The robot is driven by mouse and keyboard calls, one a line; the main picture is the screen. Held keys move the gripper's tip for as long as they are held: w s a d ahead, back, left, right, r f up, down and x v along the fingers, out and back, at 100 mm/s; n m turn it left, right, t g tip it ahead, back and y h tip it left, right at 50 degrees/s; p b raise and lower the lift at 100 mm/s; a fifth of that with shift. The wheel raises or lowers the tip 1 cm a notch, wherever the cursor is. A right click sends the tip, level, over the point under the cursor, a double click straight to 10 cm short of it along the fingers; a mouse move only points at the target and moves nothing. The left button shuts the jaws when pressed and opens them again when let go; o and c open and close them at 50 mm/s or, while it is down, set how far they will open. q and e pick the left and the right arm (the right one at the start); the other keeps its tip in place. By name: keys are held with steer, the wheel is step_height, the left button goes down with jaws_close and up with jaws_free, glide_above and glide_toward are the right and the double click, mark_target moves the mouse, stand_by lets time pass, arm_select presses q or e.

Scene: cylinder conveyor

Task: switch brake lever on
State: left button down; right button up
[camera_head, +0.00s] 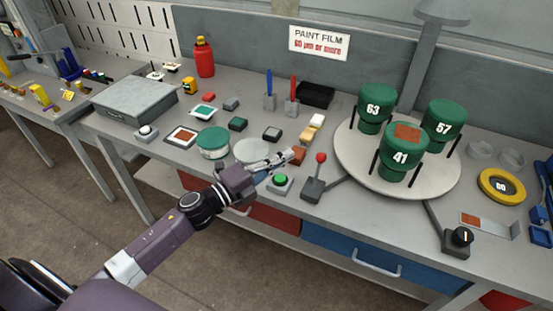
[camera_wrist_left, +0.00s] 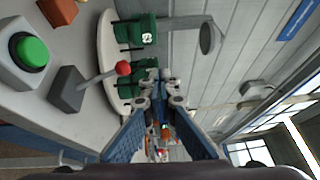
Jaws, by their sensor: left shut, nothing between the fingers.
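The brake lever is a grey block (camera_head: 312,191) with a thin stick and a red knob (camera_head: 320,157). It stands near the table's front edge, its stick near upright. In the left wrist view the lever's block (camera_wrist_left: 68,90) and red knob (camera_wrist_left: 123,68) show left of the fingers. My left gripper (camera_head: 290,156) is shut and empty, pointing right, a little left of the red knob and apart from it. Its fingertips also show in the left wrist view (camera_wrist_left: 160,92). My right gripper is not in view.
A green button (camera_head: 280,180) sits left of the lever. A round white turntable (camera_head: 441,186) with green numbered cylinders (camera_head: 404,158) stands to the right. Behind the gripper are small blocks and a white disc (camera_head: 252,150). A black knob box (camera_head: 458,241) sits at the front right.

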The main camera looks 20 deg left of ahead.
arm_select(q)
steer(key=shift+s+a+r, duration=0.3)
steer(key=shift+s+r, duration=0.1)
steer(key=shift+s, duration=0.25)
steer(key=shift+s+a+r, duration=0.3)
steer(key=shift+s+r, duration=0.05)
steer(key=shift+s, duration=0.25)
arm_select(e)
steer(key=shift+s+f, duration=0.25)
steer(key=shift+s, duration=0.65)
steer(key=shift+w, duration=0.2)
